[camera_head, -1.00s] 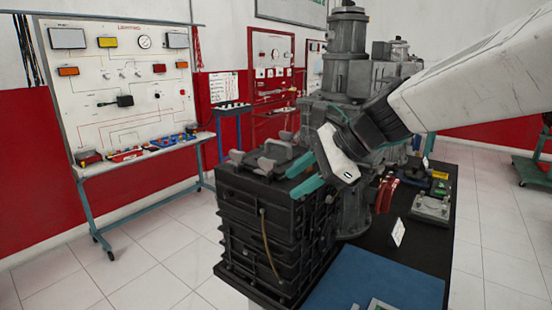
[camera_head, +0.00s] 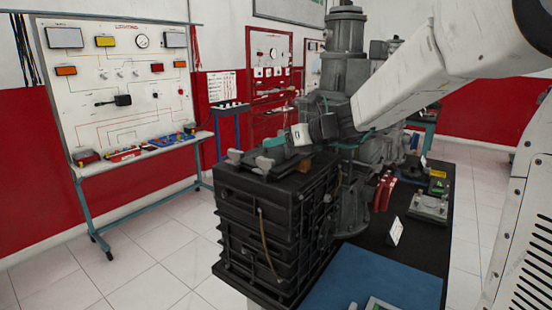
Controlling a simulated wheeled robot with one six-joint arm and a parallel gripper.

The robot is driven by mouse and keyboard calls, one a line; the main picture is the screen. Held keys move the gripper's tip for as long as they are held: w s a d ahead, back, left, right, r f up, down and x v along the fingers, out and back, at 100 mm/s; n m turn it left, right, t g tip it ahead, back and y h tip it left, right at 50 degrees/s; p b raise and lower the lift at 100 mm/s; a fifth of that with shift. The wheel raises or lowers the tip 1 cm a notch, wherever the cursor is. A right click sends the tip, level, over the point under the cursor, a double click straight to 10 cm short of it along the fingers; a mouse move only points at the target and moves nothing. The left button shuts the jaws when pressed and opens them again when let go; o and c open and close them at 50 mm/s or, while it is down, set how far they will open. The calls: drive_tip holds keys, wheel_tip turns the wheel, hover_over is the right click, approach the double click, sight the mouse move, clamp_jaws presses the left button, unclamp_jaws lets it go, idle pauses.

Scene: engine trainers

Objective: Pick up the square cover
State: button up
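A dark, flat plate with grey raised lugs (camera_head: 262,167) lies on top of the ribbed black block (camera_head: 270,225), at the centre of the head view. It is the likeliest square cover, but I cannot tell for sure. My gripper (camera_head: 280,145), with a white body and teal fingers, is low over the far side of the plate, pointing left. One teal finger shows clearly, close to the lugs; the other is mostly hidden. The picture does not show whether the fingers touch the plate or how wide the gap is.
A grey engine assembly (camera_head: 347,100) stands right behind the block, close to my arm. A dark table (camera_head: 375,250) bears a blue mat (camera_head: 370,285), a white card (camera_head: 395,231) and small parts. A wall-side training panel (camera_head: 120,85) stands at the left, with free floor before it.

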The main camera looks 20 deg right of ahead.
drive_tip(key=shift+w+a+f, duration=0.15)
drive_tip(key=shift+w+a, duration=0.1)
clamp_jaws()
